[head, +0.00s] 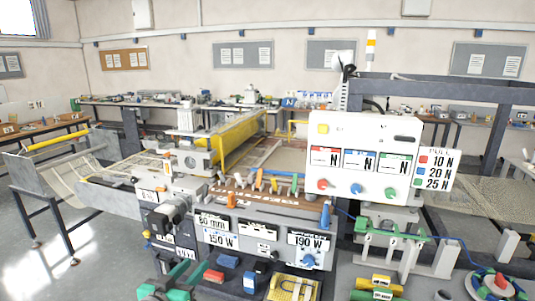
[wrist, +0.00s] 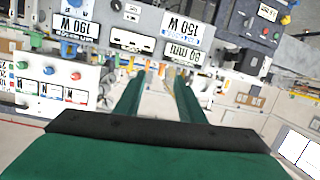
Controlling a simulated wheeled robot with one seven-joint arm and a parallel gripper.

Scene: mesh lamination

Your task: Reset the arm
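My gripper (wrist: 160,76) shows in the wrist view as two green fingers reaching away from a dark palm. The fingers stand apart, with a clear gap and nothing held between them. Beyond the tips, the laminating machine (wrist: 132,40) appears upside down, with its labels at the top. In the head view the same machine (head: 262,240) stands in the middle, with white number labels on its front. Green parts (head: 168,284) show at the lower left of the head view; I cannot tell whether they are my gripper.
A white control panel (head: 364,157) with coloured knobs stands upright at the machine's right. A yellow roller cover (head: 238,142) lies behind. A yellow tray (head: 293,288) and green and yellow rolls (head: 378,288) crowd the front. Open floor (head: 105,250) shows at the left.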

